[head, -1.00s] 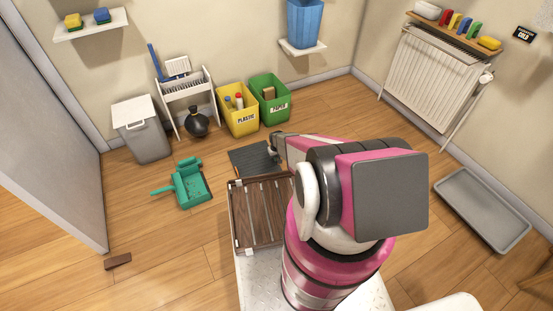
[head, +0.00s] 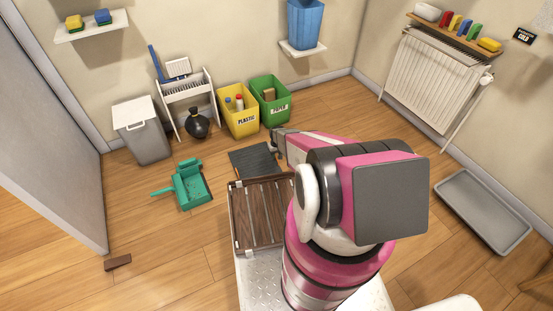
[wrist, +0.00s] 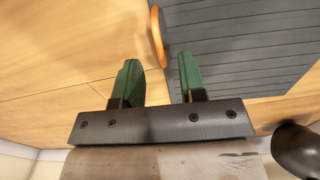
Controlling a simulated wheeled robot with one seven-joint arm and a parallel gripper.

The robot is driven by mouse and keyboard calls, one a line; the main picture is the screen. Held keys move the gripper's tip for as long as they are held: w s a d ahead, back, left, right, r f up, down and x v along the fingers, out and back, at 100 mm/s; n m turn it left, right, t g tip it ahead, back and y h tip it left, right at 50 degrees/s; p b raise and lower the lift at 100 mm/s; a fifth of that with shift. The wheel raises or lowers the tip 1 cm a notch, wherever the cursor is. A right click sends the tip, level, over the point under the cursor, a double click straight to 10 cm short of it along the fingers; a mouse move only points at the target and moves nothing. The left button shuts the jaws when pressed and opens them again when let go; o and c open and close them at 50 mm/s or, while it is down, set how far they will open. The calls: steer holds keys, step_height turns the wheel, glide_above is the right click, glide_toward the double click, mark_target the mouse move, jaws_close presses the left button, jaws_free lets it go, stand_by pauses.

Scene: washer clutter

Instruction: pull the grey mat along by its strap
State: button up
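The grey mat (head: 252,160) is dark and ribbed. It lies on the wooden floor past the slatted rack in the head view, its right part covered by my arm. In the wrist view the mat (wrist: 240,45) fills the upper right. Its orange strap (wrist: 158,38) stands out from the mat's edge, just past the gap between my fingertips. My gripper (wrist: 160,78) is open, with two green fingers apart and nothing clearly between them. In the head view my gripper (head: 279,142) is near the mat's far right corner; the strap cannot be made out there.
A yellow bin (head: 240,120) and a green bin (head: 270,102) stand behind the mat. A black round bottle (head: 197,122) stands by a white rack. A grey tray (head: 483,210) lies far right. Floor left of the dustpan is clear.

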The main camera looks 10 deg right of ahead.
step_height(320, 180, up, 6)
stand_by(0.4)
steer(key=s+a+r, duration=0.1)
steer(key=s+r, duration=0.7)
steer(key=r, duration=0.6)
steer(key=s+a+r+m, duration=0.1)
steer(key=s+r, duration=0.8)
steer(key=r, duration=0.5)
steer(key=s+a+r+m, duration=0.1)
steer(key=s+r, duration=0.7)
steer(key=r, duration=0.6)
steer(key=shift+s+a+r, duration=0.15)
steer(key=shift+a+r, duration=0.05)
steer(key=shift+a, duration=0.1)
